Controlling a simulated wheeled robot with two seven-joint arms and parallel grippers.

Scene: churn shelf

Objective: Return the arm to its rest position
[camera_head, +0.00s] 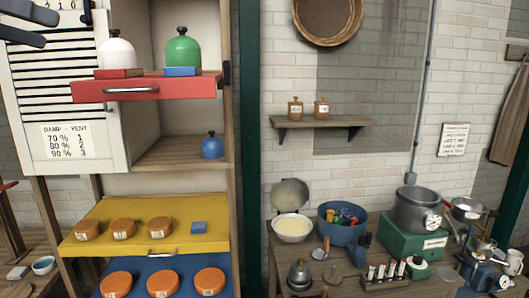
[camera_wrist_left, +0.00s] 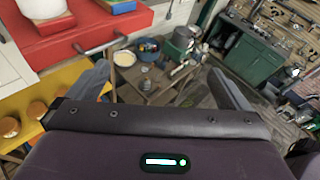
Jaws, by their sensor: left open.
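My left gripper (camera_head: 50,28) is at the top left of the head view, in front of the louvred white door. Its two dark fingers are apart with nothing between them. In the left wrist view the open left gripper (camera_wrist_left: 160,80) has a finger at each side. Beyond it lies the red drawer (camera_wrist_left: 50,42), with its handle close to the left finger in the picture. My right gripper is not in view.
The pulled-out red drawer (camera_head: 183,90) holds a white bell-shaped weight (camera_head: 116,54) and a green one (camera_head: 183,48). Below are a small blue weight (camera_head: 212,146), a yellow drawer (camera_head: 185,243) with orange discs, and a blue drawer. A cluttered bench (camera_head: 345,287) stands right.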

